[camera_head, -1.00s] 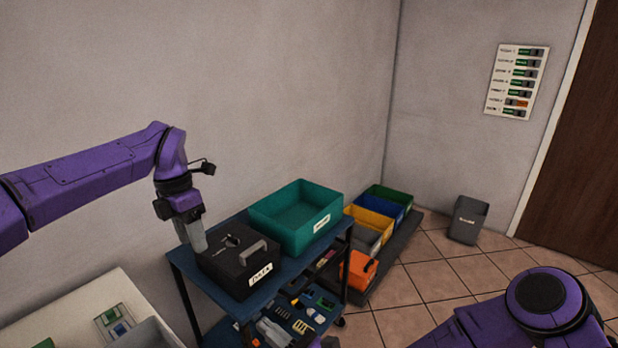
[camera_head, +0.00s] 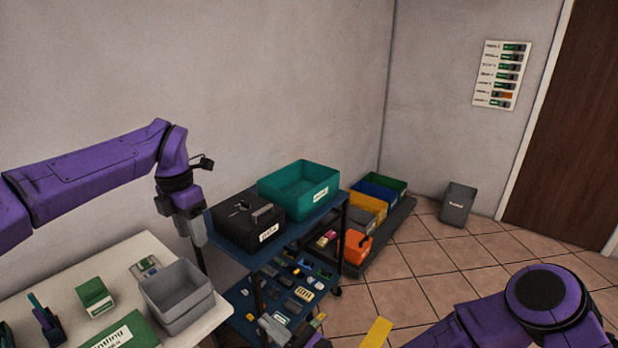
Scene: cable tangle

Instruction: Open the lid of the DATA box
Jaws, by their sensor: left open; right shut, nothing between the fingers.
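The black DATA box (camera_head: 240,232), with a white label on its front, sits at the left end of the blue cart's top shelf. Its dark lid (camera_head: 245,209) looks closed, with a handle-like bar near the front edge. My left gripper (camera_head: 197,240) points down just left of the box, at the cart's left edge. Its fingers are seen edge-on and I cannot tell whether they touch the box.
A teal bin (camera_head: 330,192) stands right of the box on the cart (camera_head: 322,225). Several small parts lie on the lower shelves. A white table (camera_head: 60,265) with a grey bin (camera_head: 175,300) is at front left. Coloured bins stand beyond the cart.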

